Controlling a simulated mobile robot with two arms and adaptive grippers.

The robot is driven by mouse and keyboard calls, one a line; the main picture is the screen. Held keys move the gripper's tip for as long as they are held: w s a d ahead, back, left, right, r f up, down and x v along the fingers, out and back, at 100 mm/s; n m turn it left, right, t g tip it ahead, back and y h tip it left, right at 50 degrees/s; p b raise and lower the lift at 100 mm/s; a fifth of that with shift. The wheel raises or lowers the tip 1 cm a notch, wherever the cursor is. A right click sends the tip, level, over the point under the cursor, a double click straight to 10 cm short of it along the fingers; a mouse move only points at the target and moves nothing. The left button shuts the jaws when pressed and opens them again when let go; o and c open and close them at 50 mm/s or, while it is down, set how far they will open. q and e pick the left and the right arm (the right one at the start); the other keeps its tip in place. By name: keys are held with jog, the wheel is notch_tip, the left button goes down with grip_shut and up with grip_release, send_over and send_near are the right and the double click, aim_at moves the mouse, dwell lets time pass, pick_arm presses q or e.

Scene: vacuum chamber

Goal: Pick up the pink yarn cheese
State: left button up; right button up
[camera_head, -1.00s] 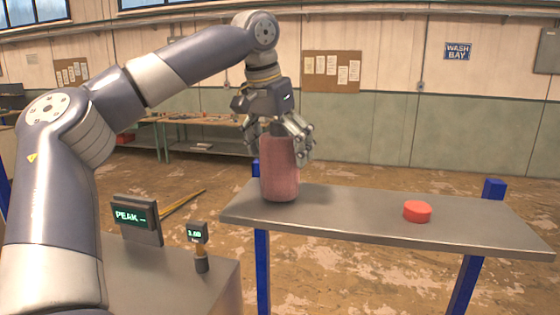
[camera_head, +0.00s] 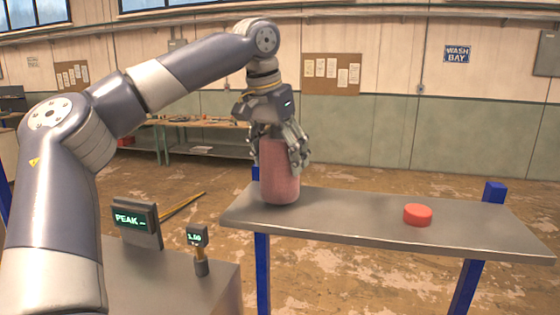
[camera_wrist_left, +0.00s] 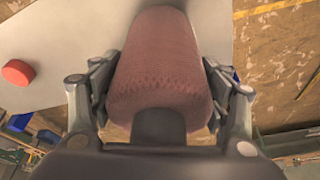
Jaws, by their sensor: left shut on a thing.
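The pink yarn cheese (camera_head: 279,180) is a tall pink textured cylinder. It is upright at the left end of the grey metal table (camera_head: 350,226). My left gripper (camera_head: 278,150) comes down on it from above and is shut on its upper part. In the left wrist view the yarn cheese (camera_wrist_left: 160,62) lies between the two fingers, one on each side. Its base appears to be at the table top; I cannot tell whether there is a small gap. My right gripper is not in view.
A red round puck-like object (camera_head: 417,214) lies on the table to the right, apart from the yarn cheese. A bench with a "PEAK" display (camera_head: 136,219) and a smaller display (camera_head: 197,237) is at the lower left. The table's middle is clear.

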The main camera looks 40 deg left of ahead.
pick_arm(q)
notch_tip(320, 180, up, 10)
dwell(0.6)
jog(key=shift+f, duration=0.15)
dwell(0.6)
